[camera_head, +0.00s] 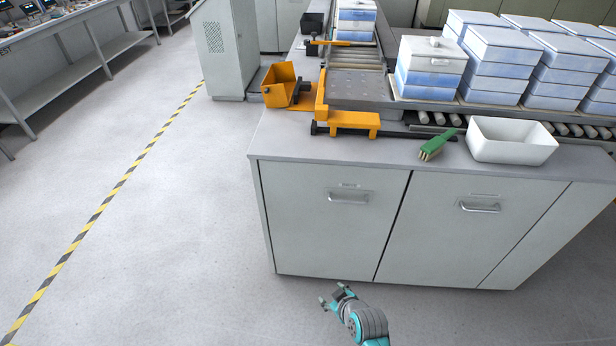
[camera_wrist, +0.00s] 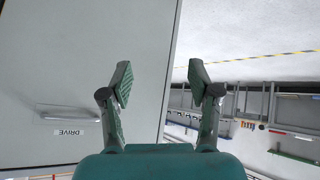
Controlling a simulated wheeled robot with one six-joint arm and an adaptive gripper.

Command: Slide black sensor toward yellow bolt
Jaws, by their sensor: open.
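My gripper (camera_head: 331,295) is open and empty, low in front of the grey cabinet, well below its top. In the wrist view its two fingers (camera_wrist: 160,78) are spread with nothing between them. A small black box (camera_head: 312,22) stands at the far left of the conveyor; it may be the black sensor, but I cannot tell. Another small dark part (camera_head: 299,88) is at the orange bracket (camera_head: 283,84). No yellow bolt can be made out; the orange-yellow parts near the cabinet's left end include a low block (camera_head: 354,123).
The cabinet top (camera_head: 290,143) holds a green brush (camera_head: 437,144) and a white bin (camera_head: 511,140). Lidded boxes (camera_head: 431,68) stand on the roller conveyor behind. The cabinet door (camera_wrist: 75,60) with a handle fills the wrist view's left side. Open floor (camera_head: 150,230) lies left.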

